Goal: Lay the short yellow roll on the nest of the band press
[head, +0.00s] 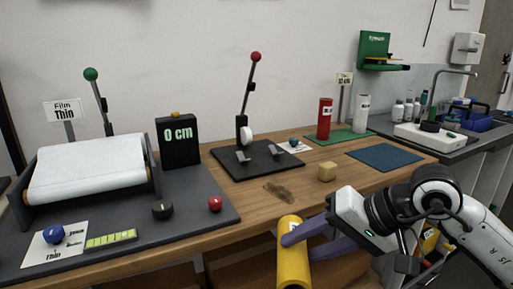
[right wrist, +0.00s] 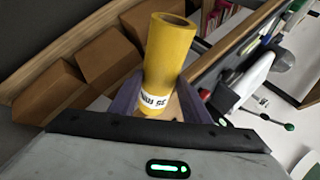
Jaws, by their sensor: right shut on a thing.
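The yellow roll (head: 293,262) is held upright by my right gripper (head: 298,246) in front of the table's front edge. In the right wrist view the roll (right wrist: 168,52) stands between the two purple fingers (right wrist: 160,100), with a white printed label near its lower end. The band press (head: 262,172) is a black plate on the table with a red-knobbed lever (head: 250,90) and a white roller. Its nest is two small grey rests (head: 243,157) on the plate, with nothing on them. The roll is lower and to the right of the press. My left gripper is not in view.
A film station (head: 90,170) with a "0 cm" display (head: 180,142) fills the left. A small tan block (head: 327,172) and a brown patch (head: 280,192) lie before the press. Red (head: 325,118) and white (head: 361,112) rolls stand behind. A blue mat (head: 384,157) is clear.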

